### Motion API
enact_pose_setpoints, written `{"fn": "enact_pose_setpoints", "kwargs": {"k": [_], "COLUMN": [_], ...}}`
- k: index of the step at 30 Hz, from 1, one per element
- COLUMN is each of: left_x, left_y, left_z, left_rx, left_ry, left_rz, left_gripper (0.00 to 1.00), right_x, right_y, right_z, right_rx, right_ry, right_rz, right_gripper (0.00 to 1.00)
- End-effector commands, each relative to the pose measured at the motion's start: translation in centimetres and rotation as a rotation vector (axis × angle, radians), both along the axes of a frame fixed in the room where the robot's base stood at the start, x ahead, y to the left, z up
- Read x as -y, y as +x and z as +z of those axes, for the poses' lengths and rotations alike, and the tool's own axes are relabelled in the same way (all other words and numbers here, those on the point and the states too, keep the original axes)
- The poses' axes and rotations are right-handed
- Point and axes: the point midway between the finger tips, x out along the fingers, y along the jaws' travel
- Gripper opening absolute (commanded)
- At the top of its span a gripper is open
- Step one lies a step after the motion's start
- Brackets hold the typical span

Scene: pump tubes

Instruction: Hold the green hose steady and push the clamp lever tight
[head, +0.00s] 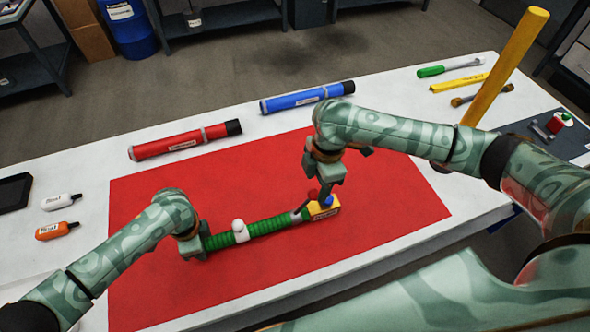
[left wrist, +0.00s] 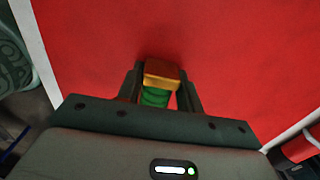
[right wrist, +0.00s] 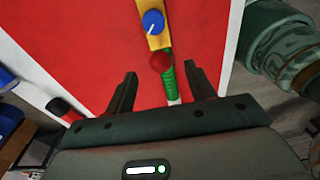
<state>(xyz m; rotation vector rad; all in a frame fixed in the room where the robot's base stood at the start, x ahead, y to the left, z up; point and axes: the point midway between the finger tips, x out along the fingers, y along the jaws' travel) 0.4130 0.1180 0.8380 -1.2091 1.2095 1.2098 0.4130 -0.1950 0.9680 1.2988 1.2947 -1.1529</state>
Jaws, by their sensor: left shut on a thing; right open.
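The ribbed green hose (head: 265,227) lies on the red mat (head: 150,290). Its right end meets a yellow block (head: 322,211) with a blue knob (right wrist: 153,22). My left gripper (left wrist: 160,72) is shut on the hose's left end, and a brass-coloured end piece (left wrist: 162,74) shows between its fingers. The clamp lever's red ball (right wrist: 160,62) is near the block; in the head view the lever is partly hidden by my right gripper. My right gripper (right wrist: 165,76) is open, with the red ball just beyond and between its fingertips. I cannot tell whether they touch.
A white fitting (head: 240,231) stands on the hose between my grippers. A red tube (head: 180,143) and a blue tube (head: 305,98) lie behind the mat. A yellow post (head: 510,60) rises at the right. Bottles lie at the left; the mat's left part is clear.

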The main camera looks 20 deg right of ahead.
Motion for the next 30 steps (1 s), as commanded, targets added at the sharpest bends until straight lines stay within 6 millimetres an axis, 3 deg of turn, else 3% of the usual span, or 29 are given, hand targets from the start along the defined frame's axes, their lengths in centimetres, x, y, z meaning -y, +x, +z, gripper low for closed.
{"fn": "enact_pose_setpoints", "kwargs": {"k": [10, 23, 28, 29, 30], "left_x": [0.1, 0.1, 0.1, 0.1, 0.1], "left_y": [0.0, 0.0, 0.0, 0.0, 0.0], "left_z": [0.1, 0.1, 0.1, 0.1, 0.1], "left_rx": [0.001, 0.001, 0.001, 0.001, 0.001], "left_ry": [-0.002, -0.002, -0.002, -0.002, -0.002], "left_rz": [0.0, 0.0, 0.0, 0.0, 0.0], "left_gripper": [0.0, 0.0, 0.0, 0.0, 0.0], "right_x": [-0.6, -0.7, -0.7, -0.7, -0.7], "right_y": [-0.1, 0.0, 0.0, 0.0, 0.0], "right_z": [-4.9, -5.8, -5.8, -5.8, -5.8], "right_rx": [-0.003, -0.001, -0.001, -0.001, -0.001], "right_ry": [0.001, 0.002, 0.002, 0.002, 0.002], "right_rz": [0.001, 0.002, 0.002, 0.002, 0.002], "right_gripper": [0.55, 0.55, 0.13, 0.07, 0.06]}}
